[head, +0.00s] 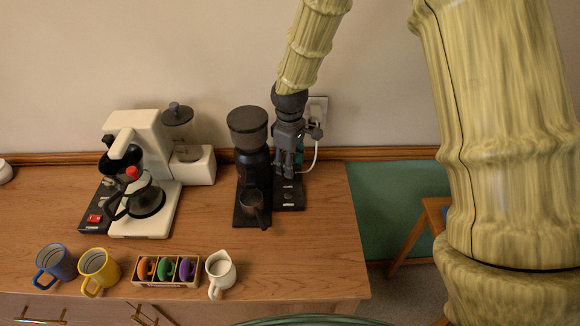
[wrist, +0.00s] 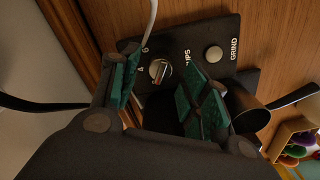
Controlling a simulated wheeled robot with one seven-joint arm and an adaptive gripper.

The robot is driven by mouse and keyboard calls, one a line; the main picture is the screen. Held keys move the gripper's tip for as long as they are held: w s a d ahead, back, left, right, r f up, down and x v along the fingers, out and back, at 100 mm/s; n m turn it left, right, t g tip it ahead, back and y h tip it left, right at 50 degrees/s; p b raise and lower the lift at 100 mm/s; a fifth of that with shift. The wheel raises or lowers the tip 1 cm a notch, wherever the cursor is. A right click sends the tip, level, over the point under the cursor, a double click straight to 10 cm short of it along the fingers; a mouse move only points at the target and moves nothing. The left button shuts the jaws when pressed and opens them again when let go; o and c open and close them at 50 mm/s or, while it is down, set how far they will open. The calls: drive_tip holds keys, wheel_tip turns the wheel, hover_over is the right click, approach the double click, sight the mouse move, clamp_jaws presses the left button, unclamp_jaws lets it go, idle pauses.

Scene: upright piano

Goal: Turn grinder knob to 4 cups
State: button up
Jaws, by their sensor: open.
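The black coffee grinder (head: 250,138) stands upright on the wooden counter, with a dark flat control panel (head: 289,199) beside it. In the wrist view the panel (wrist: 190,42) carries a small round metallic knob (wrist: 160,71) near printed marks, one of which looks like a 4. My gripper (wrist: 159,62) is open, its teal-padded fingers on either side of the knob in the picture; contact is not visible. In the head view my gripper (head: 290,152) hangs above the panel's back part, and the knob cannot be made out there.
A round button (wrist: 213,54) sits by the word GRIND. A dark cup (head: 253,201) stands before the grinder. A white coffee maker (head: 145,135) is on the left. Mugs, a box of coloured pods (head: 167,270) and a white pitcher (head: 220,271) line the front. A white cord (head: 316,150) runs behind my gripper.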

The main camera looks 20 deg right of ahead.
drive_tip(key=shift+w+f, duration=0.25)
drive_tip(key=shift+f, duration=0.3)
drive_tip(key=shift+w+f, duration=0.25)
drive_tip(key=shift+f, duration=0.25)
drive_tip(key=shift+s+f+p, duration=0.15)
drive_tip(key=shift+s+p, duration=0.15)
drive_tip(key=shift+s, duration=0.25)
drive_tip(key=shift+s+r, duration=0.25)
drive_tip(key=shift+s, duration=0.45)
drive_tip(key=shift+w+f, duration=0.45)
drive_tip(key=shift+w, duration=0.15)
drive_tip(key=shift+w+f, duration=0.15)
drive_tip(key=shift+w, duration=0.1)
drive_tip(key=shift+c, duration=1.1)
drive_tip(key=shift+s+r, duration=0.25)
drive_tip(key=shift+s, duration=0.05)
drive_tip(key=c, duration=0.7)
drive_tip(key=shift+c, duration=0.2)
